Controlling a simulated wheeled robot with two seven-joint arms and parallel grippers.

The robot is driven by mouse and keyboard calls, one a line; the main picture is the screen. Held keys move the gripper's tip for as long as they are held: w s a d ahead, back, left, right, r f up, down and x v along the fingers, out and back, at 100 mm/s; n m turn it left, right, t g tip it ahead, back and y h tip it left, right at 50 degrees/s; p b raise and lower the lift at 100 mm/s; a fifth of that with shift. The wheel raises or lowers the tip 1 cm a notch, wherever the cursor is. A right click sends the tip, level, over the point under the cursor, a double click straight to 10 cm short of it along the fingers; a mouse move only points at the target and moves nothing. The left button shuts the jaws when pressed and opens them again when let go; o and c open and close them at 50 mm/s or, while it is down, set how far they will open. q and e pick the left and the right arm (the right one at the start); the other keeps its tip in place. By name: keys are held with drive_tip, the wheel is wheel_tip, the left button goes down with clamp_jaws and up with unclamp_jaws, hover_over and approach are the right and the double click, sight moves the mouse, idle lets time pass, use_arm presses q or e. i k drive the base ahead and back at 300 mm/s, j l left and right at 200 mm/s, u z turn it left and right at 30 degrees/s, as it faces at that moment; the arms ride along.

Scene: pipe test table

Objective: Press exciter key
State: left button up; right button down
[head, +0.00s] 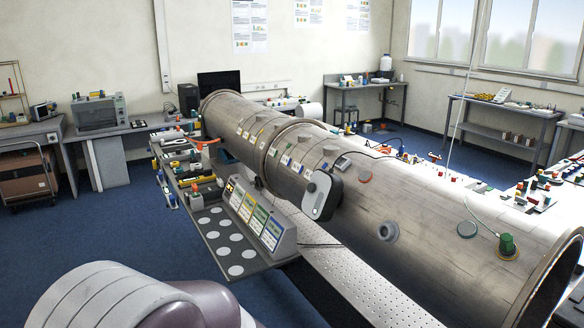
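A large metal pipe (408,205) runs from the back left to the front right. A dark rounded device (321,196) with a pale face sits against its near side, around mid-length. A small green spot shows low on that face. A slanted console (258,217) with several coloured panels stands on the table in front of the pipe. I cannot tell which of these carries the exciter key; no key label is readable. Neither of my grippers is in view. Only a white and mauve link of my arm shows at the bottom left.
A grey tray (249,263) with several pale discs lies beside the console. A perforated plate (352,290) runs below the pipe. A green-topped knob (507,246) and round fittings (387,231) stick out of the pipe. Blue floor is open at the left.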

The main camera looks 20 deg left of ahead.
sight(311, 187)
drive_tip(key=i+j, duration=0.15)
drive_tip(key=j, duration=0.3)
drive_tip(key=i+j, duration=0.1)
drive_tip(key=j, duration=0.3)
drive_tip(key=i+j, duration=0.15)
drive_tip(key=j, duration=0.3)
drive_tip(key=i+j, duration=0.1)
drive_tip(key=j, duration=0.35)
